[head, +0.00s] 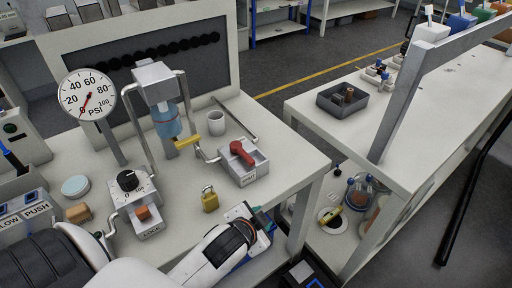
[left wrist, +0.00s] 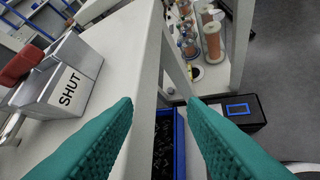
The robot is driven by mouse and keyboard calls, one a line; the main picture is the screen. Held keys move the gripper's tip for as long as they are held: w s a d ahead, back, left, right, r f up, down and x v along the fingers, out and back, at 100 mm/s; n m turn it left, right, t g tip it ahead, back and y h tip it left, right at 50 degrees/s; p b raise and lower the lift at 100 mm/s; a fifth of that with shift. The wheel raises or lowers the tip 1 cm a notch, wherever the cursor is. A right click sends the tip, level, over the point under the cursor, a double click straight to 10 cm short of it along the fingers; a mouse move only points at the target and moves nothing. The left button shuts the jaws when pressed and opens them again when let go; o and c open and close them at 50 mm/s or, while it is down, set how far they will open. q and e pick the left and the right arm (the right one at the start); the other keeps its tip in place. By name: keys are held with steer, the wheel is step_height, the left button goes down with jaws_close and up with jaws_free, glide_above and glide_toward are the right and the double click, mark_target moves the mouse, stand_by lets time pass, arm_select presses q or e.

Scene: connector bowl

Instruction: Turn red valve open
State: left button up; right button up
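The red valve handle (head: 242,153) sits on top of a grey box (head: 246,174) near the table's right edge. In the left wrist view the red handle (left wrist: 22,65) is at the far left, partly cut off, on the box (left wrist: 68,84), whose face reads SHUT. My left gripper (left wrist: 160,108) is open, with its teal fingers spread and nothing between them. It points past the table's edge, to the right of the box and apart from it. In the head view the left wrist is in front of the box, and its fingertips are not clear. My right gripper is not in view.
A yellow padlock (head: 210,199) stands between my left wrist and the box. A yellow lever (head: 188,141), a white cup (head: 216,123) and a black knob (head: 128,180) are close by. A pressure gauge (head: 88,95) stands at left. A second table (head: 300,104) is at right, across a gap.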

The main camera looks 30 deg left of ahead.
arm_select(q)
steer(key=w+d+r+m+t+h, duration=0.2)
steer(key=w+d+r+m+t, duration=0.15)
steer(key=w+r+m, duration=0.35)
steer(key=w+d+r+m+t+h, duration=0.25)
steer(key=w+r+t, duration=0.2)
steer(key=r, duration=0.45)
steer(key=s+d+r+m+g+h, duration=0.1)
steer(key=d+r+m+g+h, duration=0.6)
steer(key=m, duration=0.7)
steer(key=s+d+r+m+g+h, duration=0.1)
steer(key=d+r+m+g+h, duration=0.2)
steer(key=m+h, duration=0.9)
steer(key=m+g+y, duration=0.8)
steer(key=m+y, duration=0.9)
steer(key=y, duration=0.6)
glide_above(247, 156)
step_height(247, 156, down, 7)
step_height(247, 156, down, 12)
steer(key=p, duration=0.3)
steer(key=shift+r, duration=0.1)
